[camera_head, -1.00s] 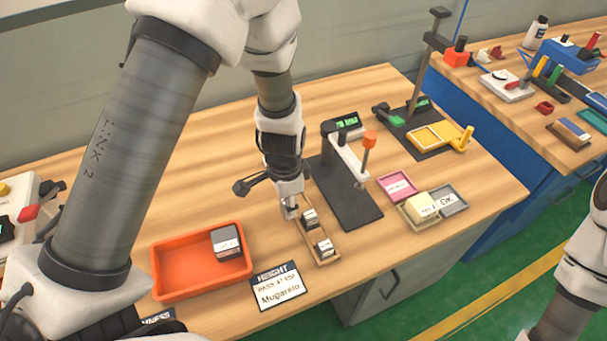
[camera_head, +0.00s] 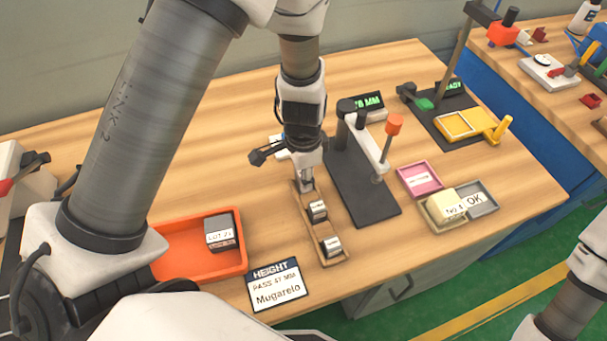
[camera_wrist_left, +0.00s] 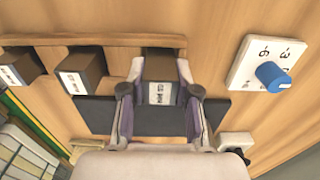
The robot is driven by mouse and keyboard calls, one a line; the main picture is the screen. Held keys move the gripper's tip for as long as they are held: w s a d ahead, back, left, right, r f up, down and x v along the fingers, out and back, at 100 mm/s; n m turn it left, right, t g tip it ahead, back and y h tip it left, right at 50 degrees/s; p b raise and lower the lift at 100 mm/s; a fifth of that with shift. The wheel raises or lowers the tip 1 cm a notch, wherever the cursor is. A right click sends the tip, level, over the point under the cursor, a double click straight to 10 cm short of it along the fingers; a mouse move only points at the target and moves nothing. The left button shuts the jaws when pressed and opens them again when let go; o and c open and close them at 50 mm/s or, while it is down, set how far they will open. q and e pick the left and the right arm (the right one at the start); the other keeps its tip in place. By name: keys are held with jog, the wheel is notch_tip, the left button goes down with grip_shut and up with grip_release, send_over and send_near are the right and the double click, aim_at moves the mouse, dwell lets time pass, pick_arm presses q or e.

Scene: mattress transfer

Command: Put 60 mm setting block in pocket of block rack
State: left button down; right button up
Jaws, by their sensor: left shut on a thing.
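My left gripper (camera_head: 306,178) points down at the far end of the wooden block rack (camera_head: 340,261). It is shut on a dark block with a white label, the 60 mm setting block (camera_wrist_left: 159,68), which shows between the fingers in the left wrist view (camera_wrist_left: 159,105). The held block lines up with the rack's row. I cannot tell whether its bottom is fully down in the pocket. Two other labelled blocks (camera_head: 317,210) (camera_head: 332,246) sit in the rack's nearer pockets. My right gripper is out of view.
A dark gauge stand (camera_head: 363,190) with an orange-topped lever is close right of the rack. A white dial box (camera_wrist_left: 266,63) is beside the gripper.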

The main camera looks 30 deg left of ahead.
pick_arm(q)
jog(key=c, duration=0.9)
grip_release()
jog(key=shift+o, duration=0.3)
notch_tip(320, 180, up, 12)
jog(key=shift+r+p, duration=0.15)
jog(key=shift+p, duration=0.3)
